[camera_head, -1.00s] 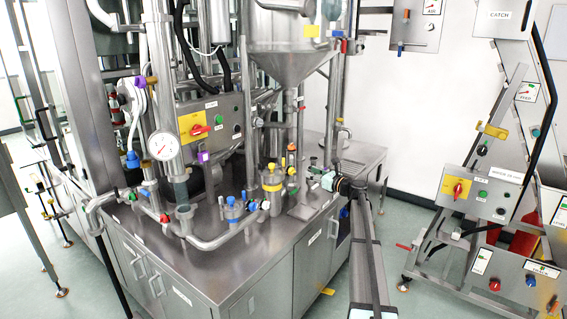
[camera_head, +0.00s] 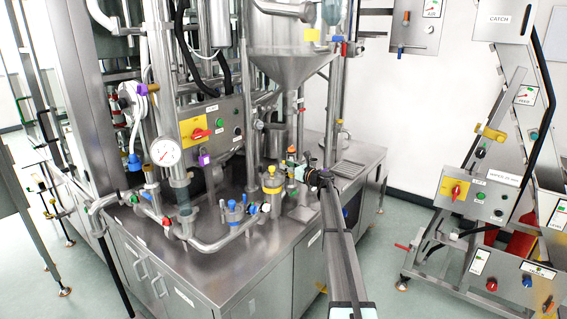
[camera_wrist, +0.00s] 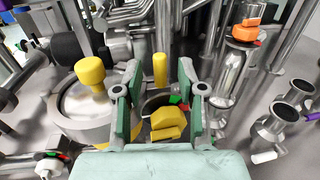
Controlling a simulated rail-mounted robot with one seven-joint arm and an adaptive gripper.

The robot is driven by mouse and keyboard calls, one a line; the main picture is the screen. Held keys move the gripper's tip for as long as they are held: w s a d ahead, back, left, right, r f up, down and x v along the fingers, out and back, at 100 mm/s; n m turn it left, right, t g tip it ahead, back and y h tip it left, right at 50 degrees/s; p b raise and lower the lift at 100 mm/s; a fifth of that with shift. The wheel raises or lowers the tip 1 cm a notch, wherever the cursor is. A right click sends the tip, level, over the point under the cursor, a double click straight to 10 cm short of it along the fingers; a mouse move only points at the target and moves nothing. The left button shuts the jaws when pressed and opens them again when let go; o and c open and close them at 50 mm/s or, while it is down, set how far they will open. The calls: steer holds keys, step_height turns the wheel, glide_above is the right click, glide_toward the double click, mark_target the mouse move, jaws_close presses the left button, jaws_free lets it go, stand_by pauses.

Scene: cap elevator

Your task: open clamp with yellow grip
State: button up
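In the wrist view, a yellow angular grip (camera_wrist: 167,123) shows low between my fingers, close to the palm side. A yellow upright rod (camera_wrist: 160,70) stands just beyond it, and a yellow knob (camera_wrist: 90,72) sits on a round steel lid to the left. Which yellow part belongs to the clamp is not fully clear; the clamp body is mostly hidden. My gripper (camera_wrist: 161,88) is open, its green-grey fingers apart on either side of the yellow grip. In the head view my gripper (camera_head: 302,174) is just right of the yellow-topped vessel (camera_head: 271,181).
A vessel with an orange top (camera_wrist: 243,30) stands close to the right of my fingers. Steel pipe stubs (camera_wrist: 283,115) stand farther right. In the head view, a steel funnel (camera_head: 293,62) hangs above the work area, and the bench front (camera_head: 225,275) is clear.

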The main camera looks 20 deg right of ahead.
steer(key=shift+x, duration=1.45)
jaws_close()
steer(key=shift+s+d, duration=0.1)
